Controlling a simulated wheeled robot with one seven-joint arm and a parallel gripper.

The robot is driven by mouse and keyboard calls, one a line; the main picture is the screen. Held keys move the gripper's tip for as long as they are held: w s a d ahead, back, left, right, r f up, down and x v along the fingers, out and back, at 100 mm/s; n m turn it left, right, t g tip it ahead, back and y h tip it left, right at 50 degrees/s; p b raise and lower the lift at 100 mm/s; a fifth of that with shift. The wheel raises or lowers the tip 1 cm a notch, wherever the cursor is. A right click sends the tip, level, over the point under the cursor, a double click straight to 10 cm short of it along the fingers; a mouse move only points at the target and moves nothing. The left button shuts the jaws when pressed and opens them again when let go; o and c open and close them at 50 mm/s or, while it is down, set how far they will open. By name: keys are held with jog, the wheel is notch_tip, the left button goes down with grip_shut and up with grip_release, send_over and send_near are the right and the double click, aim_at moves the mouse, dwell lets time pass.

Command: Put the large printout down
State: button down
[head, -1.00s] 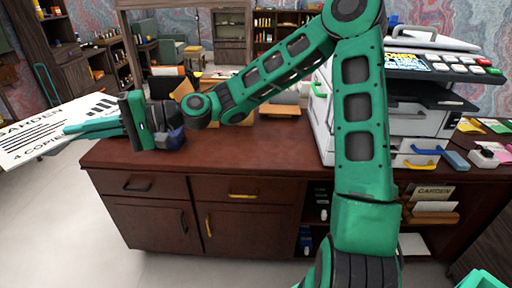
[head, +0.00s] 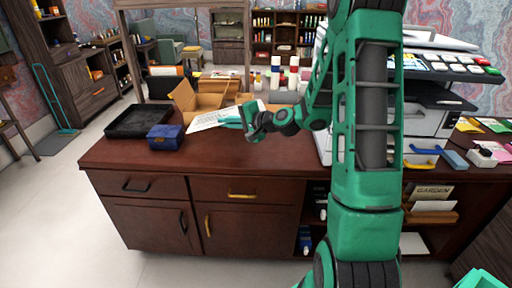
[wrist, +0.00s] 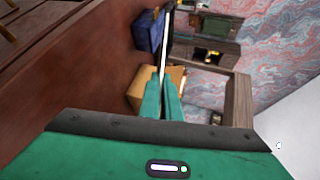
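The large printout (head: 213,117) is a white sheet with dark print, seen at the middle-left of the desk in the head view. It is tilted, its far side partly in front of the cardboard box. My gripper (head: 233,123) is shut on its right edge. In the wrist view the printout (wrist: 166,45) shows edge-on as a thin white strip between my gripper's teal fingers (wrist: 164,98). Its left end appears close above the desk top; I cannot tell whether it touches. The dark red-brown desk (head: 130,155) lies below.
A blue box (head: 165,137) sits left of the printout, with a black tray (head: 138,121) behind it. An open cardboard box (head: 200,98) stands behind the printout. Several bottles are at the back. A printer (head: 430,115) stands at the right. The desk's front middle is clear.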

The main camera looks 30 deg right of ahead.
jog(key=d+h, duration=0.1)
jog(key=d, duration=0.2)
jog(key=s+d+m, duration=0.1)
jog(key=d, duration=0.2)
jog(key=d+m+h, duration=0.1)
jog(key=d, duration=0.2)
jog(key=shift+s+r+h, duration=0.2)
jog(key=shift+r+h, duration=0.1)
jog(key=shift+f, duration=4.9)
jog(key=c, duration=2.2)
grip_release()
jog(key=shift+o, duration=0.2)
jog(key=v, duration=0.8)
